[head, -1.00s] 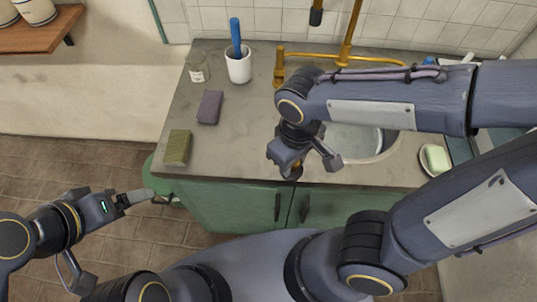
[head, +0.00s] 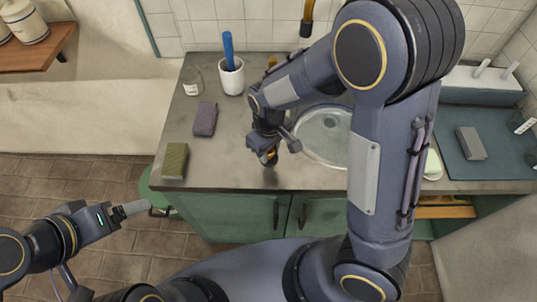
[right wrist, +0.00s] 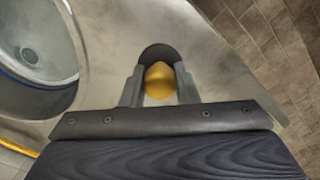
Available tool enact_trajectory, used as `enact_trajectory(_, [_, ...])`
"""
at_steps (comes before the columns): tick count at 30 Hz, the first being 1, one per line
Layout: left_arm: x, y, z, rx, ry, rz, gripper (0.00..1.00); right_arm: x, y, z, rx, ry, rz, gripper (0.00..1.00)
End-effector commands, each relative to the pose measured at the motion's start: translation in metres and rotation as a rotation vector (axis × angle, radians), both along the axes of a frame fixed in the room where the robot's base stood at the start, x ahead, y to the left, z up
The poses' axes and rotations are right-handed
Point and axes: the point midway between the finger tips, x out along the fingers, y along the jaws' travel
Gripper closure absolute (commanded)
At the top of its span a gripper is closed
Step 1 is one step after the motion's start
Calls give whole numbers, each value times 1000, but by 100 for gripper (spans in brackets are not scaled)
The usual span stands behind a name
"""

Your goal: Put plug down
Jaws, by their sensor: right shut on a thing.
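The plug (head: 270,158) is a small piece with a brass-coloured knob and a dark rounded base. My right gripper (head: 274,151) is shut on it, over the counter (head: 222,160) near its front edge, left of the sink basin (head: 318,148). In the right wrist view the brass knob of the plug (right wrist: 160,82) sits between the two fingers, with the dark base beyond them. I cannot tell whether the base touches the counter. My left gripper (head: 130,209) is at the lower left, off the counter and holding nothing visible; its jaw gap is unclear.
A green sponge (head: 175,161), a purple block (head: 205,119), a glass jar (head: 192,83) and a white cup (head: 231,77) with a blue handle stand on the left of the counter. A blue tray (head: 490,170) with a grey block lies at right. Bare counter surrounds the plug.

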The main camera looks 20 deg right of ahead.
Motion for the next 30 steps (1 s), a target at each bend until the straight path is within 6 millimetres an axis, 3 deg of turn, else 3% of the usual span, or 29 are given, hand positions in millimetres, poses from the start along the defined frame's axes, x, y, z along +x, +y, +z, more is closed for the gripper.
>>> enact_trajectory(9, [0, 0, 1, 0, 0, 0, 17, 6, 0, -36, -1, 3, -1, 99])
enact_trajectory(21, [0, 0, -4, 0, 0, 0, 17, 6, 0, -42, 1, 0, 0, 99])
enact_trajectory(22, [0, 0, -3, 0, 0, 0, 17, 6, 0, -42, 1, 0, 0, 71])
enact_trajectory(27, [0, 0, -2, 0, 0, 0, 17, 6, 0, -41, 0, 1, 0, 51])
enact_trajectory(30, [0, 0, -2, 0, 0, 0, 17, 5, 0, -41, 0, 1, 0, 51])
